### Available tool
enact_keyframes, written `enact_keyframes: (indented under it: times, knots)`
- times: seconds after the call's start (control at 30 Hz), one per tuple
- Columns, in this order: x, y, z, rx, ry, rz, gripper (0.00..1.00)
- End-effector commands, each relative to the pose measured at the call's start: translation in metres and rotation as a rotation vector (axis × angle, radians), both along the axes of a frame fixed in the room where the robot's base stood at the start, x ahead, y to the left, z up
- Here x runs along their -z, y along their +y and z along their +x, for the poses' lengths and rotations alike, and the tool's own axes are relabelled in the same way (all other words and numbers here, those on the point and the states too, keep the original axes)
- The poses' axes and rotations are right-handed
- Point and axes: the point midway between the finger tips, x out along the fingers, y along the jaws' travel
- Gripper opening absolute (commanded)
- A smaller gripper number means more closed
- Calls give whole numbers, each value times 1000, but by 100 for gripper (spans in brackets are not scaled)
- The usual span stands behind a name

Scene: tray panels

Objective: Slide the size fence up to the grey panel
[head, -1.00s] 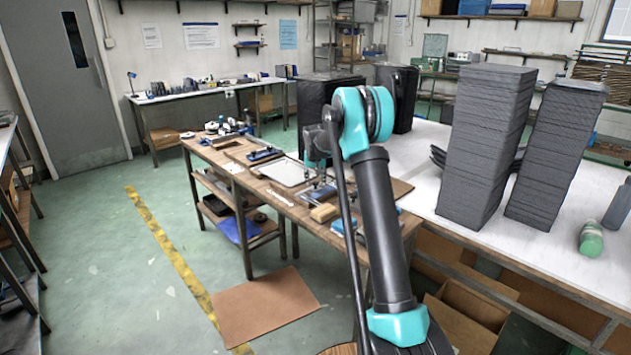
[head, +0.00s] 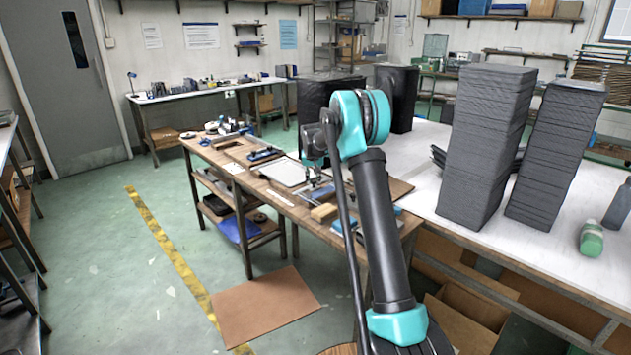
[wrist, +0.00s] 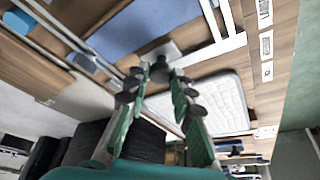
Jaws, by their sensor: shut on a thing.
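The grey panel (wrist: 212,98) lies flat on the wooden bench in the wrist view, right of my fingers; in the head view it is a pale sheet (head: 286,172) left of my arm. My gripper (wrist: 160,74) is shut on a dark knob-like part between its fingertips, which appears to belong to the size fence. A pale metal bar, apparently the fence (wrist: 212,52), runs right from there, close to the panel's upper edge. I cannot tell whether they touch. In the head view my arm hides most of the gripper and fence.
A blue panel (wrist: 150,28) lies above the fingers in the wrist view. Metal rails (wrist: 85,45) run along the left. In the head view, tall dark stacks (head: 487,145) stand on the white table at the right. Other tools (head: 230,130) sit at the bench's far end.

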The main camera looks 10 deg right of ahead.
Motion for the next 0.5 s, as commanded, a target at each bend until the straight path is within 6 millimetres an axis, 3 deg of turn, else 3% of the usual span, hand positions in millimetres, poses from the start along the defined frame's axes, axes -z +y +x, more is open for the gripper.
enact_keyframes:
  times: [0.2,0.5]
  knots:
    - [0,24,32,-2,-1,0,0]
    - [0,30,42,0,-2,0,0]
